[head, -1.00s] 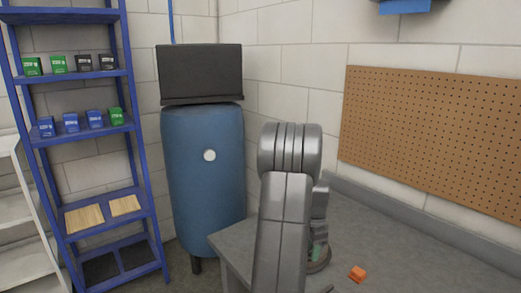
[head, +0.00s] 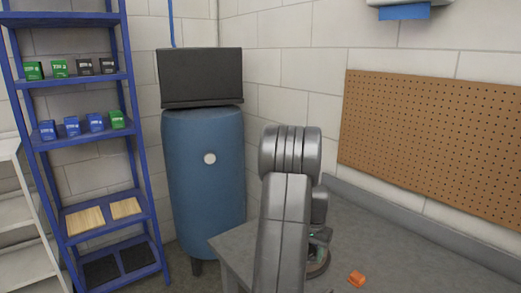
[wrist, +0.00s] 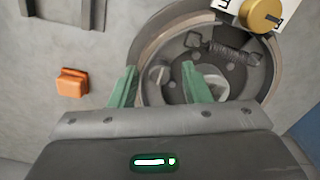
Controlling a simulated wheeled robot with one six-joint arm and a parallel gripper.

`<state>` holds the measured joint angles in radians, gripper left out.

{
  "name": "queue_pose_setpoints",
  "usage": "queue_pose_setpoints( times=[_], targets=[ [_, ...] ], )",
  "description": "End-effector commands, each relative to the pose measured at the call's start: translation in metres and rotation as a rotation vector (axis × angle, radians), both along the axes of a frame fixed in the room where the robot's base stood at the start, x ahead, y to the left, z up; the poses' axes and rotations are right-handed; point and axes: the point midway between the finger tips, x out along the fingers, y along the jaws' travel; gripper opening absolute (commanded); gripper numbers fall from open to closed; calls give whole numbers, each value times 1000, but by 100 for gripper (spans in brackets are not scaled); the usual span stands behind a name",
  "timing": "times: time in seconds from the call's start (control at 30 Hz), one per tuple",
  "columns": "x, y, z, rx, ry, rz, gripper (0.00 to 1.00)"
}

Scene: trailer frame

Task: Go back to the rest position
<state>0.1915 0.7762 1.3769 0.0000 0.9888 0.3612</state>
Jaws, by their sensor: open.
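My gripper (wrist: 159,75) shows in the wrist view with its two green fingers apart and nothing visible between them. It is over a round brake assembly (wrist: 228,50) with a spring and a metal backing plate, lying on the grey workbench. Whether the fingers touch the assembly I cannot tell. In the head view my arm covers most of the gripper, and only the edge of the round assembly (head: 319,268) shows beside it.
An orange block (wrist: 72,82) lies left of the assembly on the bench (head: 345,225); it also shows in the head view (head: 356,280). A gold cylinder (wrist: 260,14) is at top right. A pegboard (head: 430,145), blue tank (head: 205,165) and blue shelf (head: 90,137) stand around.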

Motion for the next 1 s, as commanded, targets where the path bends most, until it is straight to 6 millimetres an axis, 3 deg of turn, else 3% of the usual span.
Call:
queue_pose_setpoints(
  times=[0.5,1.0],
  targets=[
    [0,0,1,0,0,369,43],
    [0,0,0,0,0,431,43]
  ],
)
